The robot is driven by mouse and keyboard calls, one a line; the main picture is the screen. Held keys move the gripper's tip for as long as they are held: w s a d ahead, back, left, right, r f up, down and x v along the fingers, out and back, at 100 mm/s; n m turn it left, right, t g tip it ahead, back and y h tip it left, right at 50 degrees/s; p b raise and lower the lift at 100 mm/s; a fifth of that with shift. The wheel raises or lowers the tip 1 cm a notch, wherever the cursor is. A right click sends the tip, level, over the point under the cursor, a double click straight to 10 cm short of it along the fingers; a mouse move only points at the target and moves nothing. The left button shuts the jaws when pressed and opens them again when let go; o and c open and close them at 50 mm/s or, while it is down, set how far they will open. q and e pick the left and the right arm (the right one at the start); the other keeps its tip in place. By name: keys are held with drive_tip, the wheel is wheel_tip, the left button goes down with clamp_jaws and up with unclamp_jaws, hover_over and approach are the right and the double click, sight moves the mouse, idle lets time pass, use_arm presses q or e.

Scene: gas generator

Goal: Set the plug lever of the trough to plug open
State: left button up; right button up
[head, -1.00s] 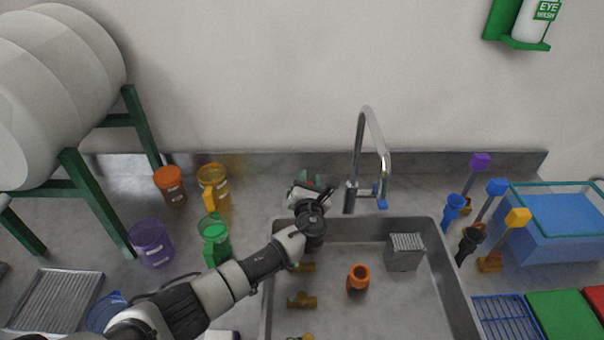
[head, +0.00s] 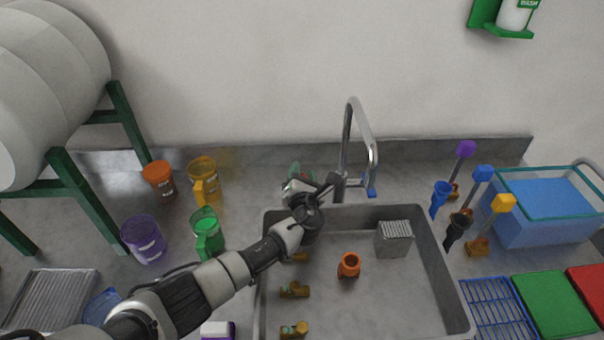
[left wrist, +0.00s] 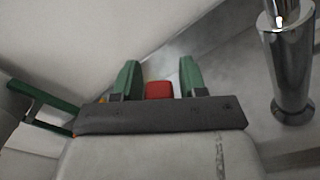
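The trough (head: 430,270) is the grey sink basin in the head view. My left gripper (left wrist: 160,76) is at its back left corner, left of the tap; it also shows in the head view (head: 298,176). In the left wrist view its two green fingers are apart, with a small red block (left wrist: 159,90) between them, low near the gripper's body. The red block may be the plug lever's handle; contact with the fingers cannot be told. In the head view my gripper hides this spot, so the lever's position does not show. My right gripper is not in view.
The chrome tap (head: 349,140) stands close right of my left gripper; its base fills the right of the wrist view (left wrist: 290,70). An orange cup (head: 349,266) and a grey ribbed block (head: 394,239) are in the trough. Colored mugs stand to the left.

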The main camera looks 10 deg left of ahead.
use_arm(q)
drive_tip(key=shift+o, duration=0.6)
drive_tip(key=s+d, duration=0.2)
drive_tip(key=s, duration=0.8)
drive_tip(key=shift+s, duration=0.3)
